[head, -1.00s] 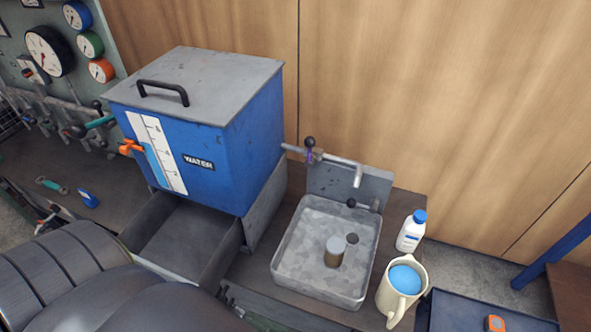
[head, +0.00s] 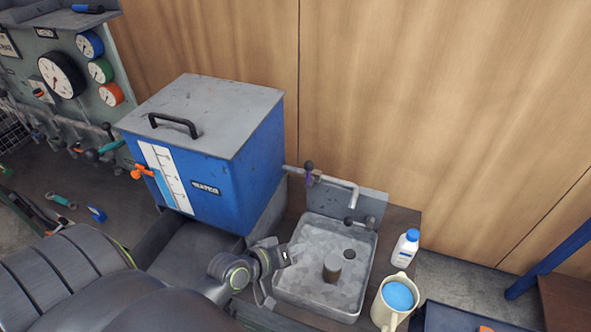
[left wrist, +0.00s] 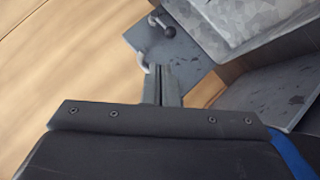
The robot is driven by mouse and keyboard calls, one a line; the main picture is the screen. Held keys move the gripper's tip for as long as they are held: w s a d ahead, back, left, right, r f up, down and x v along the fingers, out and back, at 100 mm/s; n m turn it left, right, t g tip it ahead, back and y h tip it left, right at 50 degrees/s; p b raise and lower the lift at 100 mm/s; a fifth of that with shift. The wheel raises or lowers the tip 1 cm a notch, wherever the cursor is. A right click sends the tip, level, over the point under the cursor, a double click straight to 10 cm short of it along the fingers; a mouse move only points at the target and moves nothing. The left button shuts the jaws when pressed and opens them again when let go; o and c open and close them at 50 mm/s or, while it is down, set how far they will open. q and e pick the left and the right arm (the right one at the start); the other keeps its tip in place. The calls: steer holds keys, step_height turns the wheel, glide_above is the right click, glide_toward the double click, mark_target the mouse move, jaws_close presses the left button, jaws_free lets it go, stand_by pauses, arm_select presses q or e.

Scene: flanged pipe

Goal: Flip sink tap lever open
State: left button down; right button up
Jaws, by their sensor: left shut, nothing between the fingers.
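The tap (head: 335,182) comes out from beside the blue water tank over the metal sink (head: 368,265), its spout bent down. Its lever (head: 309,170) has a dark round knob and a purple part and stands upright on the pipe. My left gripper (head: 291,254) is at the sink's left rim, below and apart from the lever. In the left wrist view its fingers (left wrist: 163,84) are together and empty. A pale curved pipe end (left wrist: 143,62) shows near the fingertips there. The lever cannot be made out in that view. My right gripper is out of view.
The blue water tank (head: 215,165) stands left of the tap. A small can (head: 333,266) stands in the sink. A white bottle (head: 405,248) and a jug of blue liquid (head: 396,305) are to the right. A wooden wall (head: 430,110) is behind.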

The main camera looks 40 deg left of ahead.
arm_select(q)
steer(key=w+a+r+n+t+y, duration=0.1)
steer(key=w+a+r+n+t, duration=0.25)
steer(key=w+n, duration=0.2)
steer(key=n+t+y, duration=0.3)
steer(key=n+y, duration=0.3)
steer(key=n, duration=0.4)
glide_toward(309, 175)
steer(key=s+a+r, duration=0.3)
steer(key=shift+s+d+f+g, duration=0.1)
steer(key=shift+f+g, duration=0.1)
steer(key=shift+g, duration=0.05)
steer(key=w+a, duration=0.1)
steer(key=w, duration=0.8)
steer(key=shift+w+a, duration=0.4)
steer(key=shift+w+m, duration=0.1)
steer(key=shift+m, duration=0.15)
